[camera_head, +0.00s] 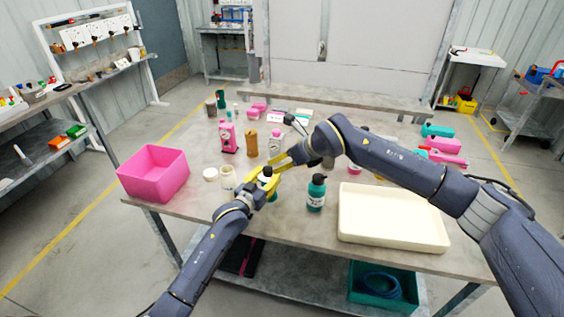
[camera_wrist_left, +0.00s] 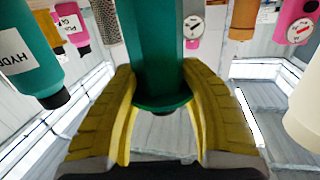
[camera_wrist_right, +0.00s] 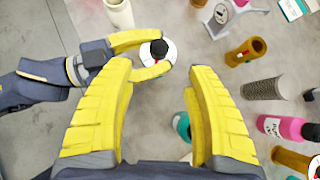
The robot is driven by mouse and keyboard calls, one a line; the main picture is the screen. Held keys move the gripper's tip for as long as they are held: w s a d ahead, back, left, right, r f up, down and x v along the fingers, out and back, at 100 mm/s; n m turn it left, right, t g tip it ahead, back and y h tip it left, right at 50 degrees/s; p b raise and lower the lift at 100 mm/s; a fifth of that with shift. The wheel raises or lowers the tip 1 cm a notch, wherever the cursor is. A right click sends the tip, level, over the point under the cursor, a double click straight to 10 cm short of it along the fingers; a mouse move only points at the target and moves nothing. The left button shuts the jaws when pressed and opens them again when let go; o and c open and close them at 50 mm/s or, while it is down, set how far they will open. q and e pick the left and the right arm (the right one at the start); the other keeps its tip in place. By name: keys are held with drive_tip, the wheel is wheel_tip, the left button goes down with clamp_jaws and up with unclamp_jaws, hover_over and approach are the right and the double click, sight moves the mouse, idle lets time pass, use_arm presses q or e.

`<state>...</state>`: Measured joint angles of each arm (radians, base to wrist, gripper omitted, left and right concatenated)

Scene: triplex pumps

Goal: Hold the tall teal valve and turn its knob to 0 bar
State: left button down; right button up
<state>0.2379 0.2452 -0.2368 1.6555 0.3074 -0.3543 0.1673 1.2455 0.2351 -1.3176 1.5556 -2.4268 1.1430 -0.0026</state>
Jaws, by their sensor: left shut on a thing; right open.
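The tall teal valve (camera_wrist_left: 155,45) stands between the yellow fingers of my left gripper (camera_wrist_left: 155,95), which is shut on its body in the left wrist view. In the right wrist view its white dial with a black knob (camera_wrist_right: 158,49) faces up, with the left gripper's fingers around it. A small red mark shows on the dial; the reading is too small to tell. My right gripper (camera_wrist_right: 160,72) is open and empty above the valve, with the knob beyond its fingertips. In the head view the two grippers overlap near the valve's black top (camera_head: 266,172), and the body is mostly hidden.
A teal bottle (camera_head: 316,193) stands close to the right. A cream container (camera_head: 228,176), a brown cylinder (camera_head: 251,142) and a pink valve (camera_head: 228,137) stand behind and left. A pink bin (camera_head: 152,174) and a cream tray (camera_head: 392,238) flank the work area.

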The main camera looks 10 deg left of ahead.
sight(269, 168)
drive_tip(key=w+a+f+n+g, duration=0.1)
drive_tip(key=a+f, duration=0.1)
drive_tip(key=f, duration=0.1)
drive_tip(key=w+a+f+n+g, duration=0.1)
drive_tip(key=w+a+f, duration=0.1)
drive_tip(key=w+a+f+n+g+y, duration=0.1)
drive_tip(key=a+f+n, duration=0.1)
drive_tip(key=f, duration=0.1)
drive_tip(key=shift+w+a+f, duration=0.2)
drive_tip(key=shift+a+f, duration=0.1)
drive_tip(key=shift+a, duration=0.1)
idle(1.7)
